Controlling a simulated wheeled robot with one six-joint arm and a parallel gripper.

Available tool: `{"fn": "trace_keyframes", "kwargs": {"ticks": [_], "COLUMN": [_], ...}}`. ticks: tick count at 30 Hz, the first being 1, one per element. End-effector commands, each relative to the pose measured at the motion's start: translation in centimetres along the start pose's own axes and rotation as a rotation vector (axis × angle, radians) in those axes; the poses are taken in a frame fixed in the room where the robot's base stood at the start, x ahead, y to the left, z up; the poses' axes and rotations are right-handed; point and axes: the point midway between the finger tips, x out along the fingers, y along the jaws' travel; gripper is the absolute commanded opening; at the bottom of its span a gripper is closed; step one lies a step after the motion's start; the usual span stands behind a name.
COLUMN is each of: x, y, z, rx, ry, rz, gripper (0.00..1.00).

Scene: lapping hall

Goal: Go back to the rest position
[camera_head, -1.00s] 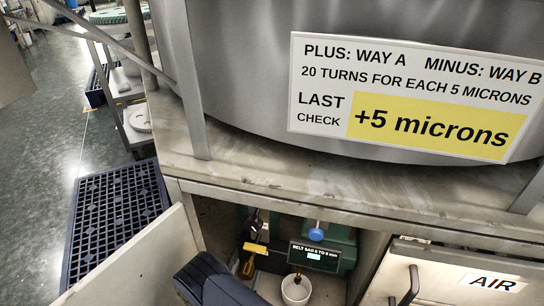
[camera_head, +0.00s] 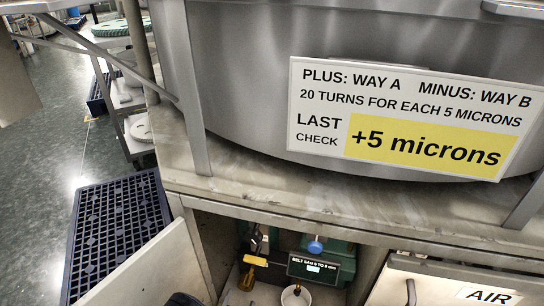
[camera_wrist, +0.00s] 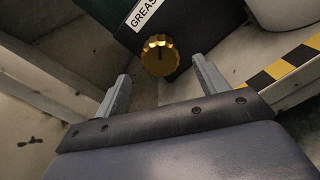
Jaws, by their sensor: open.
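My gripper (camera_wrist: 160,72) shows in the wrist view with its two grey fingers spread apart and nothing between them. Just beyond the fingertips is a round gold knob (camera_wrist: 159,56) on a dark box. A white label reading "GREAS", cut off by the frame, sits above the knob. I cannot tell whether a finger touches the knob or the box. In the head view my gripper does not show; only a small dark part of my arm is at the bottom edge, before the open cabinet (camera_head: 205,262).
In the head view, a sign (camera_head: 330,150) reading "+5 microns" hangs on a big steel drum (camera_head: 240,60). Below are a green unit (camera_head: 340,258) and a white cup (camera_head: 296,298). An open door (camera_head: 140,270) stands left, near a dark grid mat (camera_head: 115,225).

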Motion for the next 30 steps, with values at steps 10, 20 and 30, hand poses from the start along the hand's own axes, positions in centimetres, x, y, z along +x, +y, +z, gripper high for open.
{"fn": "trace_keyframes", "kwargs": {"ticks": [10, 20, 30], "x": [-2.1, 3.1, 7.3], "y": [-0.2, -0.2, 0.0], "z": [-0.1, -0.1, 0.0], "rx": [0.001, 0.002, -0.074], "ry": [-0.003, -0.004, -0.001], "rz": [-0.005, -0.005, 0.000], "gripper": [0.69, 0.69, 0.69]}}
